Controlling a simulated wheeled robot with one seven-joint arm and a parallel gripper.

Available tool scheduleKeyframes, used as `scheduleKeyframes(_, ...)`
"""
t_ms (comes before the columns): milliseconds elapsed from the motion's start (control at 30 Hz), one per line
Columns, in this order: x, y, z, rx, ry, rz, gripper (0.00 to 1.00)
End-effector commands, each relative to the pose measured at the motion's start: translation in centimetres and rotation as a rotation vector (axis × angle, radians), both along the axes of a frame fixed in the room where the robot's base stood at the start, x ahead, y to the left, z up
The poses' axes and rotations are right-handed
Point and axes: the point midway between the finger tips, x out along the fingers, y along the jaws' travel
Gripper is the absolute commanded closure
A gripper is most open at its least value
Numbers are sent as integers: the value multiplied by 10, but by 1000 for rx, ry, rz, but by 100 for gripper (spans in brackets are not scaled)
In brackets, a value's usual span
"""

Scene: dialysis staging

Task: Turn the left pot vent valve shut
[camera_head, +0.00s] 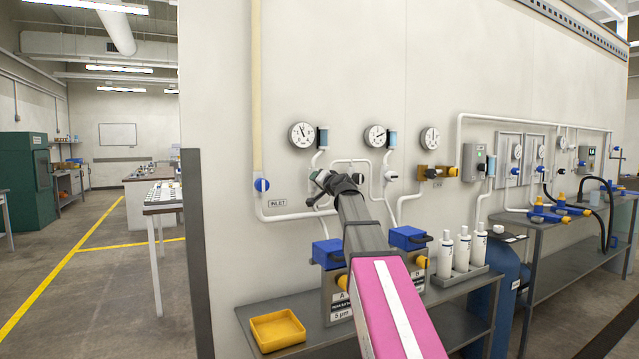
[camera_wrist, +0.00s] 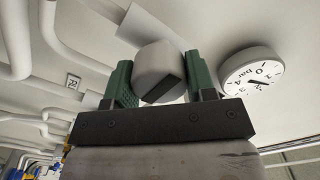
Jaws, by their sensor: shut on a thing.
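My gripper (camera_head: 324,184) is at the wall pipework below the left round gauge (camera_head: 302,134). In the wrist view, my gripper (camera_wrist: 161,82) has its two green finger pads on either side of a pale grey, block-like knob (camera_wrist: 158,66) with a dark face, and is shut on it. The knob sits where the left pot vent valve would be, but no label on it shows. In the head view my gripper and arm hide it. Left pot A (camera_head: 340,303) stands below, partly hidden by my arm; a blue block (camera_head: 328,253) is above it.
The left gauge is close beside my right finger in the wrist view (camera_wrist: 252,72). Pipes run along the wall. A grey bench (camera_head: 262,306) holds a yellow tray (camera_head: 277,330) and white bottles (camera_head: 462,250). Open floor lies at the left.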

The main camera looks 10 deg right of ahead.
Motion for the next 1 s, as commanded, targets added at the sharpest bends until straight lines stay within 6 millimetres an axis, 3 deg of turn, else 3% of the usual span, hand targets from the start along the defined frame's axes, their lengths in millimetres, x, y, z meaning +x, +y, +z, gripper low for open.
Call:
scheduleKeyframes(700,-1,0,-2,67,25,3,73)
scheduleKeyframes(733,-1,0,-2,67,25,3,40)
scheduleKeyframes(800,-1,0,-1,66,24,2,24)
scheduleKeyframes(1000,0,0,-1,65,23,1,24)
